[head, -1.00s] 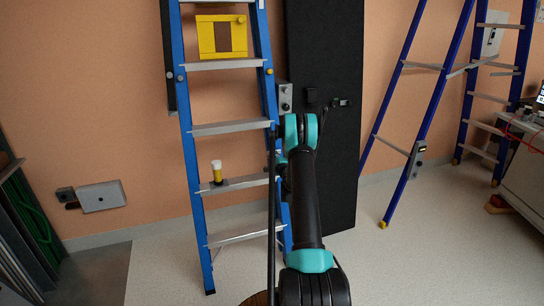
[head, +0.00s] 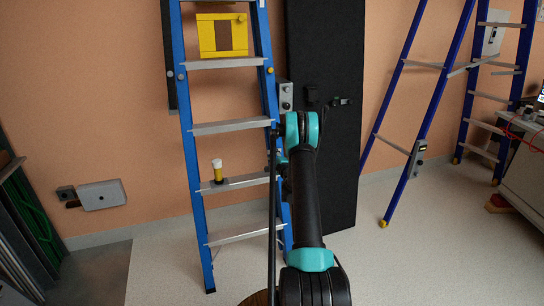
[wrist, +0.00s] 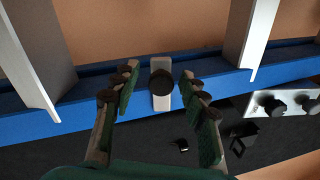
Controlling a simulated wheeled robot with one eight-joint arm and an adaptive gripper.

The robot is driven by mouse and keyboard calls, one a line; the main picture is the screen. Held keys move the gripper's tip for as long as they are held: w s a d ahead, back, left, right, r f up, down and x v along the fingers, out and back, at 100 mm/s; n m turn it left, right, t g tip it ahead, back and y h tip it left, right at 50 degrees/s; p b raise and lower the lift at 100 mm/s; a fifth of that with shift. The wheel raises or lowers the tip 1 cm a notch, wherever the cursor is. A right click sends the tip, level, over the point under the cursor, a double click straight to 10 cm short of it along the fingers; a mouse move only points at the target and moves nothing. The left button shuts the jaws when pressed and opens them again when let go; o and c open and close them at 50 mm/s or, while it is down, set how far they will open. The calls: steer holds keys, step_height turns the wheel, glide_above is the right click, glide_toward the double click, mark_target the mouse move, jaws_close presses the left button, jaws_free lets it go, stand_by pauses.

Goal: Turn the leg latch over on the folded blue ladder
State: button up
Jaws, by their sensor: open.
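The folded blue ladder (head: 194,165) with grey treads stands upright against the wall in the head view. Its blue rail (wrist: 90,115) crosses the wrist view between two grey treads. The leg latch (wrist: 161,90), a grey strip with a dark round knob, sits on this rail, its strip running across the rail. My gripper (wrist: 160,76) is open, with one green-padded finger on each side of the latch. Gaps show between the fingers and the knob. In the head view my arm hides the latch and most of the gripper.
A black panel (head: 340,180) stands behind the ladder's right side. A grey box with dark knobs (wrist: 285,103) is near the rail. A yellow case (head: 208,37) and a yellow, white-topped container (head: 217,170) are on the ladder. Another blue ladder (head: 435,110) stands open at right.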

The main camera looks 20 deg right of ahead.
steer(key=s, duration=0.7)
stand_by(0.3)
steer(key=s+a+r+n+g+y, duration=0.2)
steer(key=s+a+r+n, duration=0.3)
steer(key=a, duration=0.3)
steer(key=s+a+r+n+g+y, duration=0.2)
steer(key=s+a+r+n, duration=0.3)
steer(key=a, duration=0.4)
steer(key=s+a+r+n+g, duration=0.1)
steer(key=s+a+n+g, duration=0.15)
steer(key=s, duration=0.55)
steer(key=s+a+r+n+g, duration=0.1)
steer(key=s+a+n+g, duration=0.1)
steer(key=s+a, duration=0.35)
steer(key=s+d+f+n+g+h, duration=0.1)
steer(key=s+f+n, duration=0.1)
steer(key=s, duration=0.8)
steer(key=s+d+f+n+g+h, duration=0.2)
steer(key=s, duration=0.8)
steer(key=s+d+f+n+g+h, duration=0.1)
steer(key=s+f+n+g, duration=0.1)
steer(key=s, duration=0.8)
steer(key=shift+d+f+h, duration=0.25)
steer(key=shift+f+h, duration=0.05)
steer(key=shift+f, duration=0.15)
